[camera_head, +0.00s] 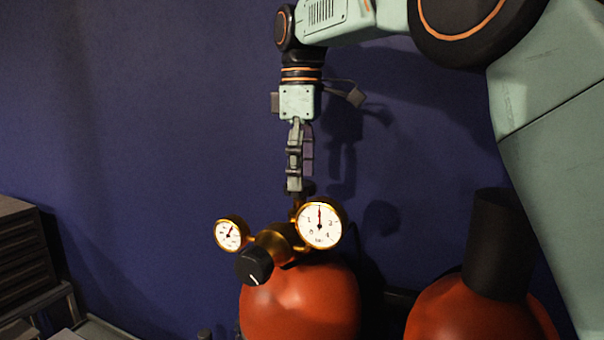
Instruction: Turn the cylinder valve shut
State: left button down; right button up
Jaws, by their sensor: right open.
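A red-orange gas cylinder (300,305) stands upright in the lower middle. On its top is a brass regulator (277,240) with a small gauge (230,234) on the left, a larger gauge (320,223) on the right and a black knob (254,265) with a white mark at the front. A dark brass part (303,190), perhaps the cylinder valve, shows just behind the larger gauge and is mostly hidden. My right gripper (296,187) points straight down above it, open, its fingertips at or just over that part. I cannot tell whether they touch. My left gripper is out of view.
A dark slatted stack (22,250) on a stand is at the left edge. A blue wall (130,120) is behind.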

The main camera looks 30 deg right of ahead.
jog(key=shift+w+a+f, duration=0.15)
jog(key=shift+w+f, duration=0.4)
jog(key=shift+s, duration=0.15)
jog(key=shift+s+r, duration=0.2)
jog(key=shift+s, duration=0.15)
jog(key=shift+c, duration=1.4)
jog(key=shift+w+f, duration=0.15)
jog(key=shift+w, duration=0.1)
jog(key=c, duration=0.9)
jog(key=shift+o, duration=0.2)
